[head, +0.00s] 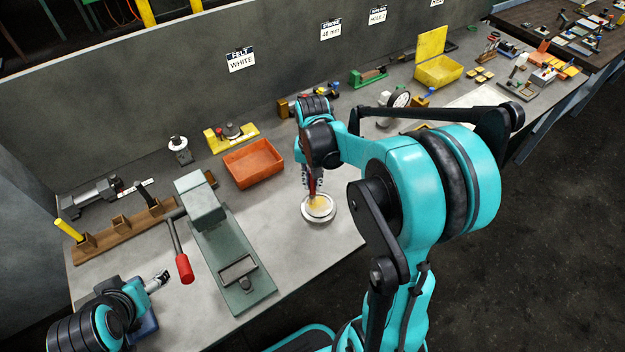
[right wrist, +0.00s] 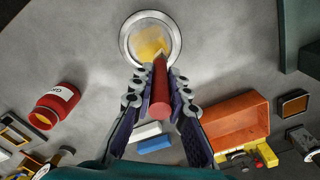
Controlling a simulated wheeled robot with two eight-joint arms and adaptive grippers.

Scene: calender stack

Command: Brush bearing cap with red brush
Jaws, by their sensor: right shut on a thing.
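The bearing cap is a round, shallow metal dish (head: 333,212) on the grey bench, with a yellow patch inside; it shows at the top of the right wrist view (right wrist: 126,42). My right gripper (head: 312,186) is shut on the red brush (right wrist: 160,88) and holds it steeply above the cap. The brush's pale tip reaches over the cap's near edge, by the yellow patch; I cannot tell whether it touches. My left gripper (head: 158,280) is low at the left, apart from the cap; its jaws are too small to read.
An orange bin (head: 254,163) stands behind and left of the cap. A green bench tool (head: 235,250) with a red-handled lever (head: 184,268) lies left. A red can (right wrist: 58,102) and white (right wrist: 145,131) and blue (right wrist: 155,145) blocks show in the right wrist view.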

